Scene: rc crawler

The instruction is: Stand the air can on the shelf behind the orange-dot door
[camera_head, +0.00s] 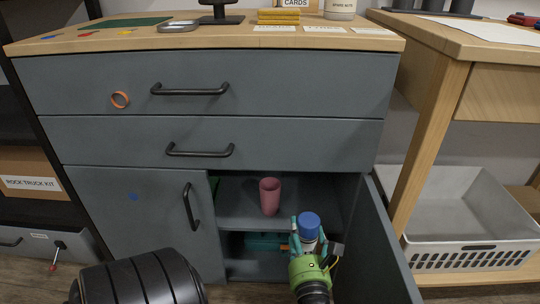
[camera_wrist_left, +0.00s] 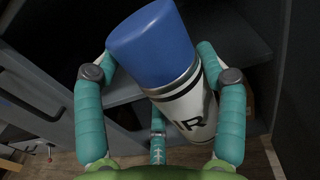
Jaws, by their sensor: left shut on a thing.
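The air can, white with a blue cap (camera_head: 309,222), is in my left gripper (camera_head: 308,248), in front of the open right-hand compartment of the grey cabinet. In the left wrist view the can (camera_wrist_left: 190,108) looks tilted between the teal fingers (camera_wrist_left: 160,100), with part of its "AIR" lettering showing. The shelf (camera_head: 240,221) in the compartment holds a pink cup (camera_head: 270,196). The open door (camera_head: 388,245) swings out to the right; no orange dot shows on its visible side. The closed left door (camera_head: 145,225) has a blue dot. My right gripper is out of view.
A teal thing (camera_head: 262,242) lies below the shelf, and a green thing (camera_head: 213,187) shows at the compartment's left side. Part of the shelf right of the cup looks clear. A wooden table (camera_head: 420,130) and a grey basket (camera_head: 470,257) stand right of the door.

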